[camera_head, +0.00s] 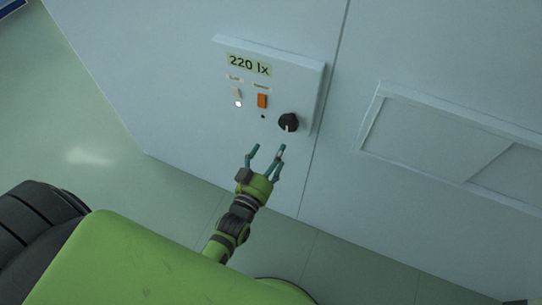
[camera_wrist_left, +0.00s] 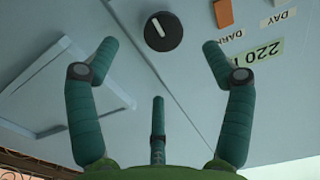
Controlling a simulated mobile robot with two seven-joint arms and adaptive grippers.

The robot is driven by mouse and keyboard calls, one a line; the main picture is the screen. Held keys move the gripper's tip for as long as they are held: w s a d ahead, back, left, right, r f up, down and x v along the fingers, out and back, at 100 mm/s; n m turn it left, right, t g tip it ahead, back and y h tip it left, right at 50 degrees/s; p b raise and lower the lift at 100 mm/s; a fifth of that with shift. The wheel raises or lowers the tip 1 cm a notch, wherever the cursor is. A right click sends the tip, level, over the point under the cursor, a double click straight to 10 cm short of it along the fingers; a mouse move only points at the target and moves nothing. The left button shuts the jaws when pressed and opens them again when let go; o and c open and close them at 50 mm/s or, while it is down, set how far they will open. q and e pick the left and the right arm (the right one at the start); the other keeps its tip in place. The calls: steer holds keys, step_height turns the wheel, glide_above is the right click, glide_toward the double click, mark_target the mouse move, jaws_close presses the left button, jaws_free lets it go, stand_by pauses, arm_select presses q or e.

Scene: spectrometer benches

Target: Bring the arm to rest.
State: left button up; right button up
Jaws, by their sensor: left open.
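My left gripper (camera_head: 268,150) is open and empty, just below a wall control panel (camera_head: 308,82). In the left wrist view its fingers (camera_wrist_left: 157,50) are spread apart, with a black knob (camera_wrist_left: 163,31) beyond and between their tips. The black knob (camera_head: 288,122) sits at the panel's lower right in the head view, apart from the fingers as far as I can tell. My right gripper does not show.
The panel has a "220 lx" display (camera_head: 249,65), an orange switch (camera_head: 262,101) and a pale switch (camera_head: 237,92) with a lit white dot below. A recessed frame (camera_head: 430,135) is on the wall at right. The green floor (camera_head: 75,130) at left is clear.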

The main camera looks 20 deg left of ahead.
arm_select(q)
steer(key=shift+s, duration=0.2)
stand_by(0.4)
steer(key=s+f+m+g+b, duration=0.1)
steer(key=s+f+g, duration=0.5)
steer(key=f, duration=0.8)
steer(key=s+f+g+b, duration=0.1)
steer(key=s+f+g, duration=0.2)
steer(key=s+f, duration=0.8)
steer(key=s+a+f+g, duration=0.2)
steer(key=s+f+g, duration=0.2)
steer(key=s+f, duration=0.4)
steer(key=s+a+f+g+b, duration=0.1)
steer(key=s+a+f+g, duration=0.2)
steer(key=s+f, duration=0.5)
steer(key=s+g, duration=0.1)
steer(key=s, duration=0.3)
steer(key=shift+a+f+m+y, duration=0.25)
steer(key=shift+a+m+y, duration=0.05)
steer(key=shift+a+m, duration=0.1)
steer(key=shift+w, duration=0.1)
